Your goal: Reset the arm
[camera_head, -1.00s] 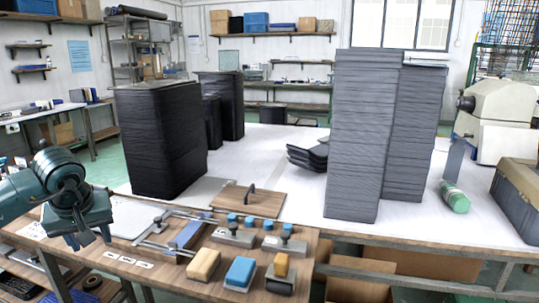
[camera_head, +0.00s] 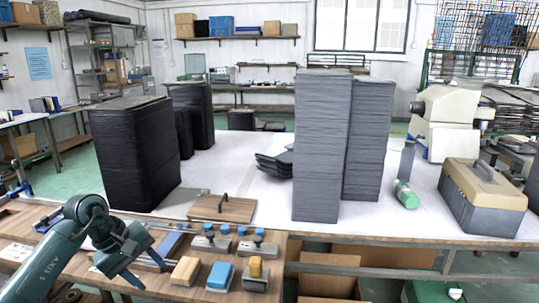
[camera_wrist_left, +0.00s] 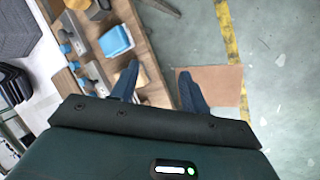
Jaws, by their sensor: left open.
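My left gripper (camera_head: 146,272) is dark teal and hangs over the front left of the wooden workbench (camera_head: 270,248). Its jaws are open, with nothing between them. In the left wrist view, the two blue fingers of the open left gripper (camera_wrist_left: 157,82) stand apart, with the bench edge and green floor beyond them. A blue block (camera_head: 220,275) lies to the right of the gripper in the head view; it also shows in the wrist view (camera_wrist_left: 116,40). My right gripper is in neither view.
Tall stacks of black panels (camera_head: 132,155) and grey panels (camera_head: 318,150) stand on the white table. A tan block (camera_head: 186,270), a wooden board with a handle (camera_head: 222,208), a green bottle (camera_head: 405,194) and a toolbox (camera_head: 484,197) are nearby. Cardboard boxes (camera_head: 328,284) sit under the bench.

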